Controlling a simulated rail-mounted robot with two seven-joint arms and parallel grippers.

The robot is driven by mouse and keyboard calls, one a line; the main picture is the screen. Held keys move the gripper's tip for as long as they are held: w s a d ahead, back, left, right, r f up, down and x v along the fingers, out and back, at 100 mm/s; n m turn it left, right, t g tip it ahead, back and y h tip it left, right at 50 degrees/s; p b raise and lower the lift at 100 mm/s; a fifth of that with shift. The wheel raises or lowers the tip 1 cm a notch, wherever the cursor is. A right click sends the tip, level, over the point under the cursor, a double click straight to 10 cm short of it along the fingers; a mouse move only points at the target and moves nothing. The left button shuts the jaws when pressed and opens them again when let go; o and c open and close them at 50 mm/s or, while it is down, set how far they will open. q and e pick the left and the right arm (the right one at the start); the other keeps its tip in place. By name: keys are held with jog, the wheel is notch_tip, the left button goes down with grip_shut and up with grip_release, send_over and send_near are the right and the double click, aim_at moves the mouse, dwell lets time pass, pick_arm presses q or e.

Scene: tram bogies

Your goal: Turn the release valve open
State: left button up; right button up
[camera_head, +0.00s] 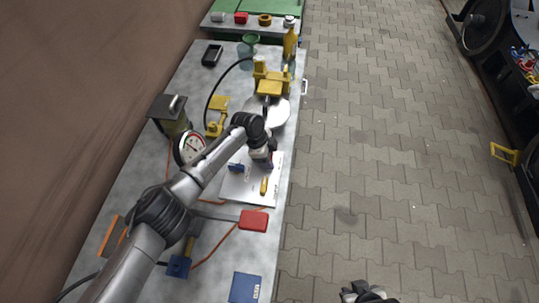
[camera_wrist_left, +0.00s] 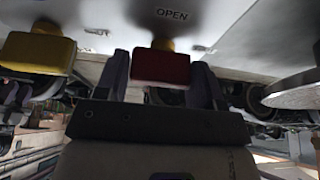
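In the left wrist view a red block-shaped handle (camera_wrist_left: 160,67) with a yellow part (camera_wrist_left: 162,44) behind it stands in front of a white plate marked OPEN (camera_wrist_left: 172,14). The fingers of my left gripper (camera_wrist_left: 160,85) are apart, one on each side of the red handle. I cannot tell whether they press on it. In the head view my left gripper (camera_head: 265,160) is over the white plate (camera_head: 235,188), hiding part of it. A yellow piece (camera_head: 264,185) lies on that plate. My right gripper (camera_head: 365,292) shows only partly at the bottom edge.
The grey bench holds a dial gauge (camera_head: 193,147), a yellow vice-like device (camera_head: 271,82), a round plate (camera_head: 275,112), a red-ended tool (camera_head: 253,220) and a blue box (camera_head: 245,288). The paved floor (camera_head: 370,180) on the right is mostly clear.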

pick_arm(q)
jog(key=c, duration=0.5)
jog(key=shift+r+n+p, duration=0.15)
jog(key=shift+n+p, duration=0.45)
jog(key=shift+p, duration=0.15)
jog(key=n+t+p, duration=0.1)
jog(key=n+p, duration=0.2)
jog(key=n+t+p, duration=0.1)
jog(key=n+p, duration=0.2)
jog(key=shift+s+d+r+t, duration=0.1)
jog(key=shift+t, duration=0.3)
jog(key=n+t+y+p, duration=0.1)
jog(key=n+p, duration=0.2)
jog(key=shift+n, duration=0.4)
jog(key=shift+n+t+y+p, duration=0.3)
jog(key=shift+n+y+p, duration=0.1)
jog(key=shift+n+p, duration=0.45)
jog(key=shift+n+t+y+p, duration=0.3)
jog(key=shift+n+y+p, duration=0.1)
jog(key=shift+n, duration=0.85)
jog(key=shift+f+n+y, duration=0.2)
jog(key=shift+n+y, duration=0.3)
jog(key=shift+n, duration=1)
